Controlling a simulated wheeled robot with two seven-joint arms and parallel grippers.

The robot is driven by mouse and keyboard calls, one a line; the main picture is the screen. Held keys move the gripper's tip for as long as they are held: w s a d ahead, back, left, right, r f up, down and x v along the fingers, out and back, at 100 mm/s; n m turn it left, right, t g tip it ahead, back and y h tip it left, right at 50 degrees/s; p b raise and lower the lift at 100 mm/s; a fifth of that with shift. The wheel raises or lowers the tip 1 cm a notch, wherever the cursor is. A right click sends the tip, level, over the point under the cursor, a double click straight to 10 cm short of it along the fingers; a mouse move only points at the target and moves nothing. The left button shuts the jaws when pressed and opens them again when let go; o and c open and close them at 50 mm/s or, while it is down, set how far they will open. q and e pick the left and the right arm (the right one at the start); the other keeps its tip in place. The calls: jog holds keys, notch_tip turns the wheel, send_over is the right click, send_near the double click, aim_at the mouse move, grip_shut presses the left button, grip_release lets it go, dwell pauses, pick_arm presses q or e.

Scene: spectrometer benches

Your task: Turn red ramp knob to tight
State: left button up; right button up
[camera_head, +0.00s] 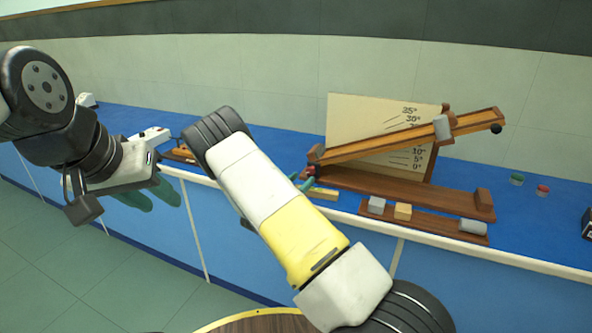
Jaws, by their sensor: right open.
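The wooden ramp (400,137) slopes up to the right before an angle board (350,110) on the blue bench. A small red knob (308,171) shows at the ramp's low left end; its setting is too small to read. My right arm crosses the middle of the view and hides most of my right gripper. A teal fingertip of the right gripper (307,184) shows just below the red knob, close to it; I cannot tell whether they touch. The right gripper is open. My left gripper (152,195), with teal fingers, hangs in front of the bench at the left, away from the ramp.
A grey block (442,127) sits on the ramp. A wooden tray (424,222) with several small blocks lies in front. Green (516,179) and red (542,189) small pots stand at the right. A round wooden top (260,323) shows below.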

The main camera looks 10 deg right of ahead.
aim_at(310, 172)
jog(key=x, duration=0.5)
grip_shut()
